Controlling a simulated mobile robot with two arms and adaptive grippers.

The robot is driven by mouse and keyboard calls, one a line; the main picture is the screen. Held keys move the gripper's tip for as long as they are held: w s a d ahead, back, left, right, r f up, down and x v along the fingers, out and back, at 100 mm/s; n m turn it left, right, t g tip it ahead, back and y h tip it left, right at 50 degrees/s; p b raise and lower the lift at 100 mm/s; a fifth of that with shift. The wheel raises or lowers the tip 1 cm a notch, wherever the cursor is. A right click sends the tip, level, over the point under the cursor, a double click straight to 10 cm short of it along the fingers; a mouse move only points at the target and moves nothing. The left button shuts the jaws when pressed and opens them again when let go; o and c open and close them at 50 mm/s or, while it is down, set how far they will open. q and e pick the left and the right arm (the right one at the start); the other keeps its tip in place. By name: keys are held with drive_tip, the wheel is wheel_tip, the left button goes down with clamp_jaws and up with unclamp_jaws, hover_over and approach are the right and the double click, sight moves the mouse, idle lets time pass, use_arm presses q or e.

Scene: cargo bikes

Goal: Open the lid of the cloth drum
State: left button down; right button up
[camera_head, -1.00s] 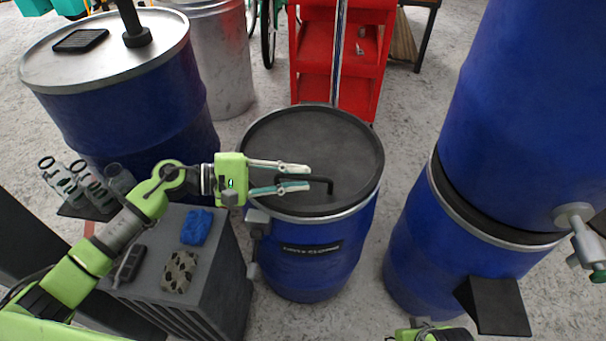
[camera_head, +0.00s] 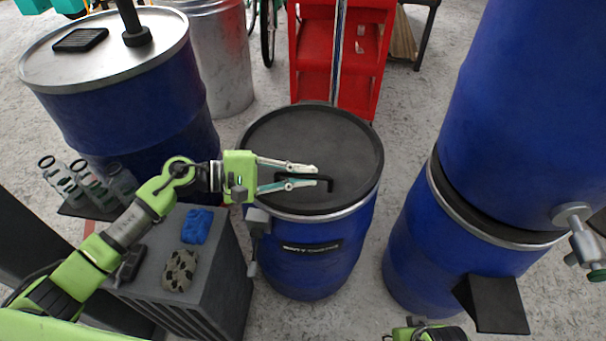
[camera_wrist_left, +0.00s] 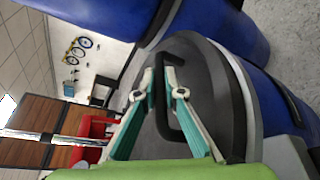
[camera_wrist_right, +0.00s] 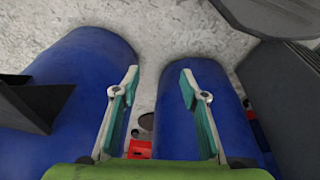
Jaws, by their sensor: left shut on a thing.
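The cloth drum (camera_head: 310,272) is a blue barrel with a blurred dark label on its front. Its round black lid (camera_head: 312,130) lies flat on top, inside a grey rim. A black bar handle (camera_head: 328,184) stands on the lid; it also shows in the left wrist view (camera_wrist_left: 187,128). My left gripper (camera_head: 302,176) is over the lid, shut on the handle, with its fingers on either side of the bar. The lid also shows in the left wrist view (camera_wrist_left: 200,75). My right gripper (camera_wrist_right: 159,82) is open and empty, low at the front right, away from the lid.
A dark cabinet (camera_head: 225,262) with a blue cloth (camera_head: 197,226) and a patterned cloth (camera_head: 180,270) stands left of the drum. Stacked blue barrels (camera_head: 420,245) with a tap stand right. A metal-topped barrel (camera_head: 150,110) and a red cart (camera_head: 350,75) stand behind.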

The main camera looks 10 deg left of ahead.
use_arm(q)
drive_tip(key=shift+n+g, duration=0.3)
drive_tip(key=shift+n, duration=0.2)
drive_tip(key=r+p, duration=0.1)
drive_tip(key=r, duration=0.1)
drive_tip(key=w+r+p, duration=0.1)
drive_tip(key=r, duration=0.2)
drive_tip(key=shift+w, duration=0.15)
drive_tip(key=w+r+n+g+p, duration=0.1)
drive_tip(key=w+r+n+p, duration=0.1)
drive_tip(key=w+r, duration=0.6)
wheel_tip(320, 180, up, 5)
drive_tip(key=shift+f+n+g+y, duration=0.2)
drive_tip(key=shift+n+g+y, duration=0.2)
use_arm(e)
drive_tip(key=s+f, duration=0.2)
drive_tip(key=f, duration=0.5)
drive_tip(key=s+f+g, duration=0.1)
drive_tip(key=s+f, duration=0.1)
drive_tip(key=f, duration=0.4)
drive_tip(key=shift+s+d+f, duration=0.25)
drive_tip(key=shift+f, duration=0.1)
drive_tip(key=shift+s+f, duration=0.1)
drive_tip(key=shift+s, duration=0.1)
